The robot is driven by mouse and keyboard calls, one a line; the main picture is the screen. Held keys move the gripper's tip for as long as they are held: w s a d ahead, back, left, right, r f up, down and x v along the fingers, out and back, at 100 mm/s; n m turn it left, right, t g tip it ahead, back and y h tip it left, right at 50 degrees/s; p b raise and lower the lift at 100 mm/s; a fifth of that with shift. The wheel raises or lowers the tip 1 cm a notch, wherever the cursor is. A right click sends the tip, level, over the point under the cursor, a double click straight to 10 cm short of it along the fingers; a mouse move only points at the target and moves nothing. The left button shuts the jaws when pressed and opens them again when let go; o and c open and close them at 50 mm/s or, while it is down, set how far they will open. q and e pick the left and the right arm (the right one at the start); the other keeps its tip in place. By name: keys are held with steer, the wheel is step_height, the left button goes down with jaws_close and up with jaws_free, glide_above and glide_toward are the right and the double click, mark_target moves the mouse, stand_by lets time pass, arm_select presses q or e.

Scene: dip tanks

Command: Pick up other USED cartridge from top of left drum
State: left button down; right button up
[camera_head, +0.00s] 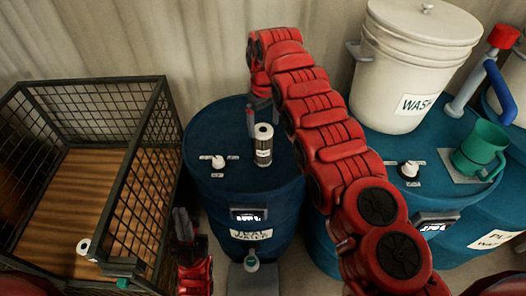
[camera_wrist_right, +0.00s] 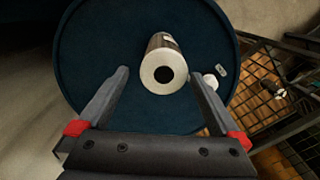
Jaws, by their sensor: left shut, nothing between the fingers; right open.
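The cartridge (camera_head: 263,148), a dark cylinder with a white top and a white label, stands upright on the blue left drum (camera_head: 221,127). I cannot read its label. In the right wrist view the cartridge (camera_wrist_right: 163,66) shows its white ring end with a dark hole, between and beyond my open fingers. My right gripper (camera_head: 262,112) reaches over the drum from behind the cartridge, partly hidden by its own arm, and holds nothing. My left gripper (camera_head: 183,224) is shut and empty, in front of the drum's left side near the crate.
A wire-mesh crate (camera_head: 121,209) with a wooden floor stands at left; another white-ended cartridge (camera_head: 83,246) lies in its near corner. A white knob (camera_head: 218,161) sits on the left drum. The right drum (camera_head: 379,151) carries a white bucket (camera_head: 400,75) and green jug (camera_head: 478,151).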

mark_target(264, 130)
steer(key=shift+f+p, duration=0.55)
steer(key=shift+f, duration=0.55)
steer(key=shift+s+f+p, duration=0.15)
steer(key=shift+f+p, duration=0.5)
steer(key=shift+p, duration=0.2)
steer(key=shift+s+a+f+p, duration=0.1)
steer(key=shift+s+f+p, duration=0.1)
steer(key=shift+f+p, duration=0.45)
step_height(264, 130, down, 3)
steer(key=shift+w+r+b, duration=0.1)
steer(key=shift+b, duration=0.2)
jaws_close()
steer(key=shift+r, duration=0.1)
